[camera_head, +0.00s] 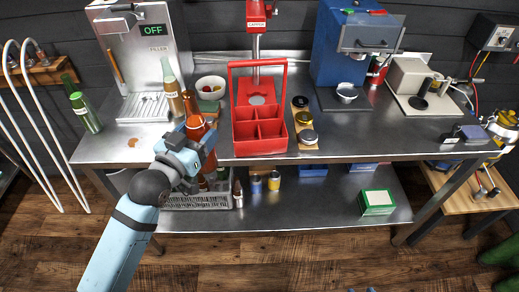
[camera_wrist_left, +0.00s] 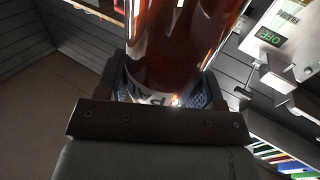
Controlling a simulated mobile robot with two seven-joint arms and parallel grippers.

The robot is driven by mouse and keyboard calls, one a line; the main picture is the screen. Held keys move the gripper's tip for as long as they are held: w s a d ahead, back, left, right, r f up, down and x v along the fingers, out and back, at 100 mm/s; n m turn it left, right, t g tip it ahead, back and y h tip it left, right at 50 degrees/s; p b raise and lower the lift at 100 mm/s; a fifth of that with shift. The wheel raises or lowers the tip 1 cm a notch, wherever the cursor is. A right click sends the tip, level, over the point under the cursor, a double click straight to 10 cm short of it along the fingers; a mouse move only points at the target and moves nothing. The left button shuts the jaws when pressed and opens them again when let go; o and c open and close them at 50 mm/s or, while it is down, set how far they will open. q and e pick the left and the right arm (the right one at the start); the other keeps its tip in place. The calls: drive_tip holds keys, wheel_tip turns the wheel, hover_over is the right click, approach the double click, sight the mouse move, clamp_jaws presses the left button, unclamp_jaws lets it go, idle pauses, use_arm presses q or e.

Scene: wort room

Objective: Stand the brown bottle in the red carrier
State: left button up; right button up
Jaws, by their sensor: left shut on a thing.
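The brown bottle (camera_head: 197,127) is in the jaws of my left gripper (camera_head: 189,150), above the front edge of the steel table, left of the carrier. In the left wrist view the brown bottle (camera_wrist_left: 178,45) fills the space between the two fingers, with part of a pale label showing low on it. The red carrier (camera_head: 258,145) stands on the table to the right of the bottle, with its tall handle frame up. Its front compartments look empty. The bottle is outside the carrier and apart from it.
A bottle with a pale neck (camera_head: 173,97) and a bowl (camera_head: 211,88) stand behind my gripper. A green bottle (camera_head: 84,112) is at the left. A row of jars (camera_head: 307,137) stands close right of the carrier.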

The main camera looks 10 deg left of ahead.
use_arm(q)
drive_tip(key=shift+f+m+h+b, duration=0.4)
drive_tip(key=shift+f+h+b, duration=0.45)
drive_tip(key=shift+b, duration=0.35)
drive_tip(key=shift+d+g, duration=0.1)
drive_tip(key=shift+g, duration=0.2)
drive_tip(key=x, duration=1.8)
wheel_tip(320, 180, down, 7)
drive_tip(key=shift+m+p, duration=0.3)
use_arm(e)
drive_tip(key=shift+a+f, duration=0.15)
drive_tip(key=shift+f, duration=0.65)
drive_tip(key=shift+a+f, duration=0.1)
drive_tip(key=shift+f, duration=0.65)
use_arm(q)
drive_tip(key=shift+s+d, duration=0.15)
drive_tip(key=shift+d, duration=0.05)
use_arm(e)
drive_tip(key=shift+f, duration=0.1)
use_arm(q)
drive_tip(key=o, duration=1)
